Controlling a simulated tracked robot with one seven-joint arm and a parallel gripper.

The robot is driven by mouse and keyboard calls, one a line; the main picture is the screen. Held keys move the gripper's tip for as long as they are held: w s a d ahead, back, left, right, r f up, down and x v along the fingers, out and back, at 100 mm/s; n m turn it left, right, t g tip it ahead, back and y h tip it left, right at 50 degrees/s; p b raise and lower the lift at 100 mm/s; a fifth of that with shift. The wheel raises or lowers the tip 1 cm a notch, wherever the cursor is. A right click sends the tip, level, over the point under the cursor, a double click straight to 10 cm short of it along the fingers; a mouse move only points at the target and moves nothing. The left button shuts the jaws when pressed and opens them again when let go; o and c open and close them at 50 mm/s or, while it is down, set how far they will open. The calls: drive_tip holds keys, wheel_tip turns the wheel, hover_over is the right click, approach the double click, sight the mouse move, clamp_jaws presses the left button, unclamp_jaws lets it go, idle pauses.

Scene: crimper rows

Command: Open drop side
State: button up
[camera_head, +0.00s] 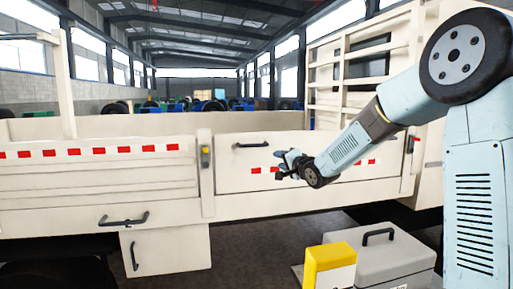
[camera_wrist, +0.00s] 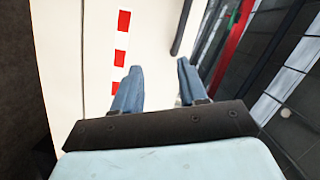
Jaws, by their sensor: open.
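The drop side (camera_head: 240,188) is a cream panel of the truck bed with red marks, and it stands upright. A dark handle (camera_head: 251,145) sits near its upper left. A latch with a yellow part (camera_head: 205,152) is on the post at its left end, and a red-marked latch (camera_head: 411,144) is at its right end. My gripper (camera_head: 284,164) is in front of the panel's middle, right of the handle. In the wrist view my gripper (camera_wrist: 160,68) is open and empty, with the cream panel (camera_wrist: 92,60) and a dark bar (camera_wrist: 181,28) beyond the fingers.
Another cream side panel (camera_head: 100,180) is left of the post. A grey toolbox (camera_head: 385,262) and a yellow-and-white box (camera_head: 329,268) stand low in front of me. A cream cabinet (camera_head: 172,250) hangs under the bed at left. Dark floor shows between the cabinet and boxes.

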sight(253, 146)
drive_tip(key=w+a+y, duration=0.1)
drive_tip(key=w+a, duration=0.2)
drive_tip(key=w, duration=0.1)
drive_tip(key=w+a+r+m+y, duration=0.1)
drive_tip(key=w+a, duration=0.3)
drive_tip(key=w, duration=0.1)
drive_tip(key=w+a+r+m+y, duration=0.1)
drive_tip(key=w+a+y, duration=0.1)
drive_tip(key=w+a, duration=0.2)
drive_tip(key=shift+w+r+t, duration=0.1)
drive_tip(key=shift+w+t, duration=0.3)
clamp_jaws()
idle(0.3)
